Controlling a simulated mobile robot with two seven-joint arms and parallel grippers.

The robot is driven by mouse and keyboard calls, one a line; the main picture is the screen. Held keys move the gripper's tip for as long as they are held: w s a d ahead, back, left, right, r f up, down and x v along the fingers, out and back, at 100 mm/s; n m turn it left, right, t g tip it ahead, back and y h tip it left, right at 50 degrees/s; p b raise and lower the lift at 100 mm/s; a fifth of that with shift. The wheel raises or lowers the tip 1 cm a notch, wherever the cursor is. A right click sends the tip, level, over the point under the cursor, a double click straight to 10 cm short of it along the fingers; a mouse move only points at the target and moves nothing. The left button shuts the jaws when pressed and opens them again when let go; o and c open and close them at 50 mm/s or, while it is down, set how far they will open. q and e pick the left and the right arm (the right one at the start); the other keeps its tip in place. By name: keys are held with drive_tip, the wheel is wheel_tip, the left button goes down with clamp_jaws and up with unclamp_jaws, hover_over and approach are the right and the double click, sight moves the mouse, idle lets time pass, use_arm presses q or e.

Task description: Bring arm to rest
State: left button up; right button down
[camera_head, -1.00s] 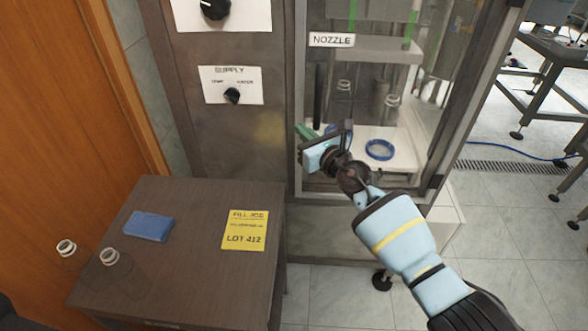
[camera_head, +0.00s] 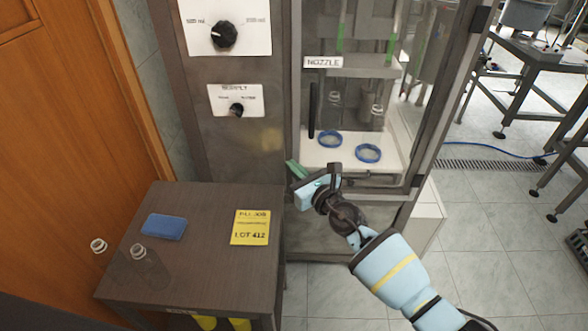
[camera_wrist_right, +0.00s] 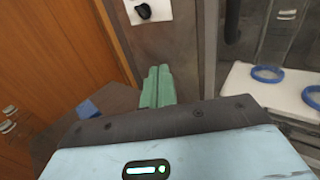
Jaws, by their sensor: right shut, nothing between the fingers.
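My right gripper (camera_head: 295,171) is in front of the cabinet, above the right back corner of the small dark table. Its green fingers (camera_wrist_right: 157,86) are together in the right wrist view, with nothing between them. My right arm comes in from the lower right. My left gripper is not in view.
The dark table (camera_head: 200,205) holds a blue block (camera_head: 164,227), a yellow note (camera_head: 250,227) and two clear bottles, one at its left edge (camera_head: 98,246) and one nearer (camera_head: 138,252). Inside the cabinet, two blue rings (camera_head: 368,153) lie on a white shelf (camera_head: 345,150).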

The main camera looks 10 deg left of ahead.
drive_tip(key=shift+s+f, duration=0.1)
drive_tip(key=shift+f, duration=0.05)
drive_tip(key=s+d+f+m+t+h, duration=0.1)
drive_tip(key=s+d+f+m+h, duration=0.3)
drive_tip(key=s+d+f+m, duration=0.6)
drive_tip(key=s+d+f+m+t+h, duration=0.1)
drive_tip(key=s+d+f+m+h, duration=0.35)
drive_tip(key=m, duration=1.05)
drive_tip(key=s+d+f+m+g, duration=0.2)
drive_tip(key=s+d+m, duration=0.3)
drive_tip(key=s, duration=0.3)
drive_tip(key=s+d+f+m+g+h, duration=0.1)
drive_tip(key=s+d+f+m+g, duration=0.1)
drive_tip(key=s+d+f+m, duration=0.3)
drive_tip(key=s+d+f+m+g+h, duration=0.1)
drive_tip(key=s+d+f+m, duration=0.2)
drive_tip(key=s, duration=0.9)
drive_tip(key=d+m, duration=0.2)
drive_tip(key=m, duration=0.2)
drive_tip(key=shift+f+m+g, duration=0.3)
drive_tip(key=shift+m+g, duration=0.1)
